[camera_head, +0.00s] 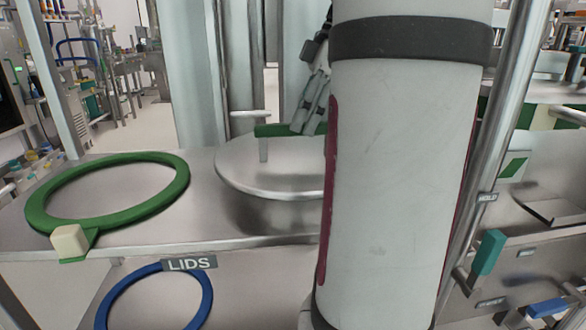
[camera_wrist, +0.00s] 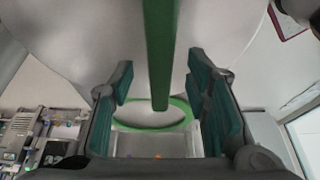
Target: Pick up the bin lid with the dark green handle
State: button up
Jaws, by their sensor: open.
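The grey round bin lid (camera_head: 265,178) lies on the metal shelf in the head view, its right part hidden behind my arm. Its dark green handle (camera_head: 277,130) is a bar raised on a pale post. My gripper (camera_head: 312,128) is at the bar's right part, partly hidden by my arm. In the wrist view the handle (camera_wrist: 160,50) runs down the middle, between the two teal-padded fingers of my open gripper (camera_wrist: 160,75), with space on both sides. The lid (camera_wrist: 90,40) fills the area behind it.
A green ring (camera_head: 107,195) with a pale block lies on the shelf (camera_head: 170,228) to the left. A blue ring (camera_head: 155,300) is on the level below, by a "LIDS" label (camera_head: 190,263). A metal post (camera_head: 505,130) stands right of my arm.

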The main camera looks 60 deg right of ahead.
aim_at(296, 135)
jog(key=shift+b+x, duration=0.75)
jog(key=shift+x, duration=1.05)
jog(key=shift+f, duration=0.25)
grip_shut()
jog(key=shift+r, duration=0.1)
